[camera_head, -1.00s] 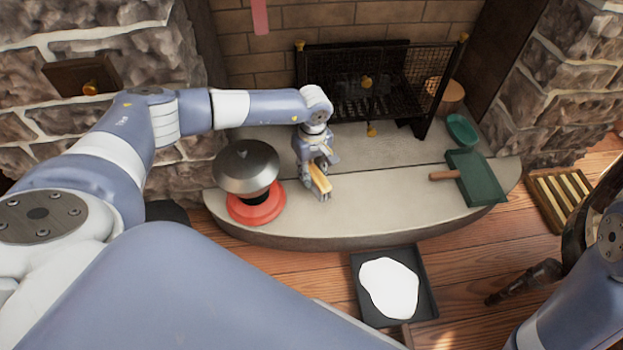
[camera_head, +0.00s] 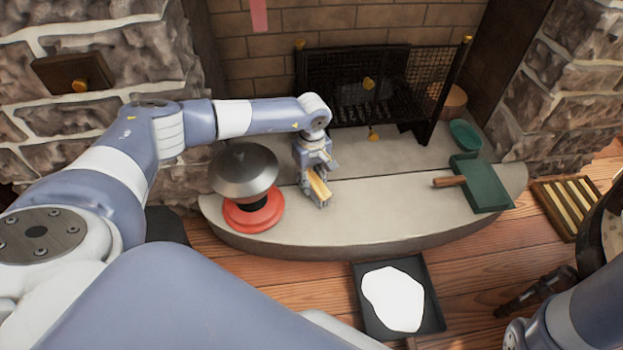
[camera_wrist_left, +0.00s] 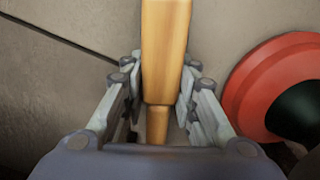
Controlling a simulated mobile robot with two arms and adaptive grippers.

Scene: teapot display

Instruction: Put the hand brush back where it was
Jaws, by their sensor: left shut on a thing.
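The hand brush (camera_head: 318,186), a tan wooden piece, is held in my left gripper (camera_head: 319,190) over the front middle of the pale stone hearth (camera_head: 395,205). The left wrist view shows its wooden body (camera_wrist_left: 165,45) narrowing to a thinner neck between the fingers of my left gripper (camera_wrist_left: 160,95), which is shut on it. Bristles are hidden. I cannot tell whether the brush touches the hearth. My right arm enters at the lower right of the head view; its gripper does not show.
A mesh fire screen (camera_head: 365,85) stands behind. A dark tray (camera_head: 435,310) lies on the floor. The hearth's middle right is clear.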

